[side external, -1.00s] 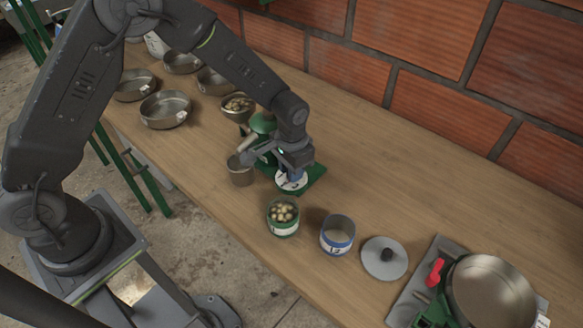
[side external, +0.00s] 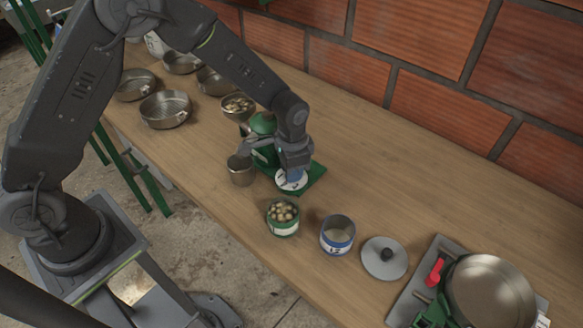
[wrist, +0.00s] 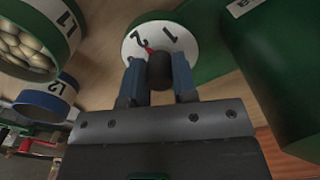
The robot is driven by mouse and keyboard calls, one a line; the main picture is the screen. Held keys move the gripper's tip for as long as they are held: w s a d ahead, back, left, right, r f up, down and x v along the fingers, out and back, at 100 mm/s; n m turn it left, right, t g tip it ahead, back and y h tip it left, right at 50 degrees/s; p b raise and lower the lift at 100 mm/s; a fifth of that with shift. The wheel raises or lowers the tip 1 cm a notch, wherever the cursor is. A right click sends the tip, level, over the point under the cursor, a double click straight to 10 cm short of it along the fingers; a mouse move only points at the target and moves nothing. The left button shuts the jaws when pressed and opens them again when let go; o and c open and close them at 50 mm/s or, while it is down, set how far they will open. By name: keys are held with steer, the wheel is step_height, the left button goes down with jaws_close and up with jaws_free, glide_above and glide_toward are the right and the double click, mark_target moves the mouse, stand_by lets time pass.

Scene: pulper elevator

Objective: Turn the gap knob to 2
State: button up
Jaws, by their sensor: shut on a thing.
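The green pulper (side external: 263,124) stands on the bench in the side view, partly hidden behind my arm. Its white dial (side external: 290,181) faces up at the foot of my gripper. In the wrist view the dial (wrist: 133,46) shows the numerals 1 and 2 and a red pointer (wrist: 148,47), which points close to the 2. The dark gap knob (wrist: 160,70) stands at the dial's near side, between the blue fingertips. My gripper (wrist: 160,80) is shut on the knob from both sides. Exact alignment of pointer and 2 is hard to tell.
A metal cup (side external: 241,170) stands close left of the pulper. The green-banded cup L1 (side external: 283,217) with pale beans and blue-banded cup L2 (side external: 337,234) stand in front. A lid (side external: 385,258) and a scale with a pan (side external: 490,292) lie right.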

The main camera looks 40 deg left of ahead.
steer(key=o, duration=0.9)
steer(key=shift+r, duration=6.95)
